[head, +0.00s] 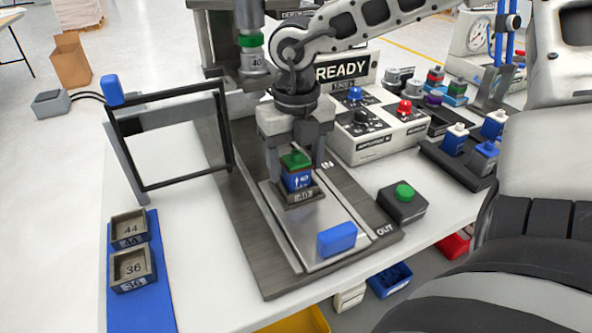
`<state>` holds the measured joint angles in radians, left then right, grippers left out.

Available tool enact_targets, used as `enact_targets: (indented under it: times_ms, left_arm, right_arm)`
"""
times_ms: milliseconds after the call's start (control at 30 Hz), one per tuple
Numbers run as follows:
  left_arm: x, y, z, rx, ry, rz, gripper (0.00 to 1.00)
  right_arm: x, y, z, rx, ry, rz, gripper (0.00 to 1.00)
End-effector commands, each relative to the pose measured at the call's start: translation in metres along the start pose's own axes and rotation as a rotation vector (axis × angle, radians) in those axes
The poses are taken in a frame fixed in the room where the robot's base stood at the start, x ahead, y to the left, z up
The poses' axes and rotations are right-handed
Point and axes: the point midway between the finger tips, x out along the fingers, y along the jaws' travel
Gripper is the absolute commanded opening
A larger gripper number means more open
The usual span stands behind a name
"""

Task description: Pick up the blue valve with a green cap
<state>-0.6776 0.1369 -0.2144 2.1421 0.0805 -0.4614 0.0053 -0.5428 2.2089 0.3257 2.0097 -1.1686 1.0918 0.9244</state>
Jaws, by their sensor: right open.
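The blue valve (298,180) with a green cap (295,159) stands upright in a small holder marked 40 (301,196) on a metal plate. My right gripper (297,160) points down over it from above. Its jaws are open, with a finger on each side of the valve's upper part. I cannot tell whether the fingers touch it. My left gripper is not in view.
A press head marked 40 (254,60) hangs behind and left of my gripper. A black frame (175,187) stands to the left. A blue block (337,239) lies at the plate's front. A green-button box (402,203) stands to the right. Two holders marked 44 (129,229) and 36 (133,268) sit front left.

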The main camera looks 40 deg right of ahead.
Motion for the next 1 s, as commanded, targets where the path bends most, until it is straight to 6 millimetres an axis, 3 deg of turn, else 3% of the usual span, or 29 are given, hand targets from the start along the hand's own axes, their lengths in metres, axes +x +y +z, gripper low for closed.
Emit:
enact_targets:
  times_ms: [100, 267, 300, 733, 900, 1000]
  left_arm:
    - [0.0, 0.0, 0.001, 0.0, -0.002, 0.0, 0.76]
    - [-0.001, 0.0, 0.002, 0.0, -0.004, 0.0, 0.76]
    - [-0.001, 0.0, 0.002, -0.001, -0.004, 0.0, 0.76]
    - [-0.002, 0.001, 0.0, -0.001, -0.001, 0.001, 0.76]
    - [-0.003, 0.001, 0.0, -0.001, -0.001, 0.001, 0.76]
    - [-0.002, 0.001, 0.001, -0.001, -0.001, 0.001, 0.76]
  right_arm:
    - [0.0, 0.0, 0.0, 0.0, 0.0, 0.0, 0.59]
    - [-0.001, 0.0, 0.0, 0.0, 0.0, 0.0, 0.15]
    - [-0.001, 0.0, 0.0, 0.0, 0.0, 0.0, 0.12]
    - [-0.009, 0.0, 0.001, 0.001, -0.003, 0.0, 0.12]
    - [-0.035, 0.001, 0.001, 0.0, -0.007, 0.002, 0.12]
    - [-0.051, -0.008, -0.011, 0.001, -0.009, 0.005, 0.12]
